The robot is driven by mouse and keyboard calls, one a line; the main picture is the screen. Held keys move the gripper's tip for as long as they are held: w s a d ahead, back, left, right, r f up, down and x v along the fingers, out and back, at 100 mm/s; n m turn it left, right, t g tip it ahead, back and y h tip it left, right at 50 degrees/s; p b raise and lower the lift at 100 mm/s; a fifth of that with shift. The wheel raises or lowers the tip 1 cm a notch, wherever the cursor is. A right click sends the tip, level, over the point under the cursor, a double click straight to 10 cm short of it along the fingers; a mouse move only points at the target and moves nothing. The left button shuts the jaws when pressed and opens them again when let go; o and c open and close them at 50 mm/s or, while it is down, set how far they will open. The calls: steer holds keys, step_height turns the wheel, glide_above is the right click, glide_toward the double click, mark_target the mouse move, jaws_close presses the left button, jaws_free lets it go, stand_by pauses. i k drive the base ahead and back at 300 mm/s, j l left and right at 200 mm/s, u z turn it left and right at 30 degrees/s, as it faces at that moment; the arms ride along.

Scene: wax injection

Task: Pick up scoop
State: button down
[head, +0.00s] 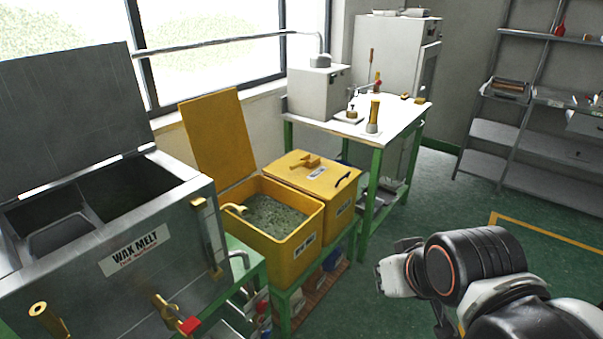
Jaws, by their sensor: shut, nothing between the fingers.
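A yellow curved handle (236,208) shows at the left rim of the open yellow bin (285,246), over the grey-green granules; it may belong to a scoop partly hidden in the bin. A small yellow-brown object (306,161) lies on the lid of the closed yellow bin behind; it also has a scoop-like shape, but it is too small to tell. My gripper (384,276) is at the lower right, over the floor, apart from both bins. It is shut and empty.
The wax melt tank (150,225) stands at the left with its lid raised. The open bin's yellow lid (218,135) stands upright behind it. A white-topped green table (395,112) holds tools and a box. Open green floor (440,205) lies right of the bins. Grey shelves (530,145) stand at the far right.

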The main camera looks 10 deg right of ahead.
mark_target(309, 163)
steer(key=k+j+u, duration=0.2)
steer(key=j+u, duration=0.15)
steer(key=k+j+u, duration=0.15)
steer(key=j+u, duration=0.15)
steer(key=k+j+u, duration=0.1)
steer(key=j+u, duration=0.25)
steer(key=j+z, duration=0.1)
steer(key=z, duration=1.15)
steer(key=i+l+u, duration=0.15)
steer(key=i, duration=0.5)
steer(key=i+l+u, duration=0.1)
steer(key=i+l, duration=0.3)
steer(key=i, duration=0.2)
steer(key=i+l+u, duration=0.15)
steer(key=i+l, duration=0.25)
steer(key=i, duration=0.2)
steer(key=i+l+u, duration=0.15)
steer(key=i+l, duration=0.3)
steer(key=i, duration=0.15)
